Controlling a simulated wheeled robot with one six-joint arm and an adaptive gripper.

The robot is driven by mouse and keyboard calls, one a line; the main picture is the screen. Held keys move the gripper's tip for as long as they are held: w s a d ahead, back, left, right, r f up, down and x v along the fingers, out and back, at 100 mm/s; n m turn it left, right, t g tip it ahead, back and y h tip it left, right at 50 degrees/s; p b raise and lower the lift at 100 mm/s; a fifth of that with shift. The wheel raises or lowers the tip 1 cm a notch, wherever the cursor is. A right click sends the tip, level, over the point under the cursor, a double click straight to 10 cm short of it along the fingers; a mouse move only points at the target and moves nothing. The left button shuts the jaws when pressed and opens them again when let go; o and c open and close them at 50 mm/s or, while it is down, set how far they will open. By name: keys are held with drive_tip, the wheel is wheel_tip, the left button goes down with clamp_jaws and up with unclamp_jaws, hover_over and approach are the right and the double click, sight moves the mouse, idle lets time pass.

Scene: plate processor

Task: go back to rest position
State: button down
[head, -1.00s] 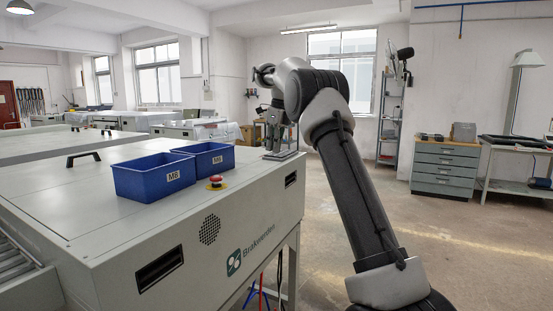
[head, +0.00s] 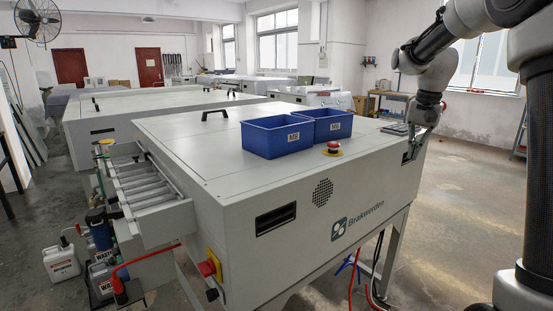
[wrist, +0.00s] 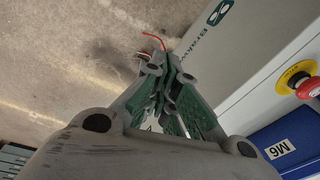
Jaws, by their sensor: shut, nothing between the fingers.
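My gripper (head: 409,154) shows small at the right end of the pale grey plate processor (head: 220,150) in the head view, pointing down. In the picture it overlaps the machine's right edge; whether it touches cannot be told. In the wrist view my gripper (wrist: 172,60) has its green-sided fingers together and empty, with floor and the machine's front side behind them. My arm reaches in from the right side of the head view, bent high up.
Two blue bins, a left one (head: 277,137) and a right one (head: 333,124), stand on the machine beside a red stop button (head: 333,149). A flat dark item (head: 396,129) lies near the right edge. Bare floor (head: 470,210) is free at right.

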drive_tip(key=s+a+n+t, duration=0.1)
drive_tip(key=s+n, duration=0.2)
drive_tip(key=s, duration=1.3)
drive_tip(key=s+a+f+n+t, duration=0.1)
drive_tip(key=s+n, duration=0.3)
drive_tip(key=s, duration=1.1)
drive_tip(key=shift+s+a+t, duration=0.4)
drive_tip(key=shift+a+t, duration=0.2)
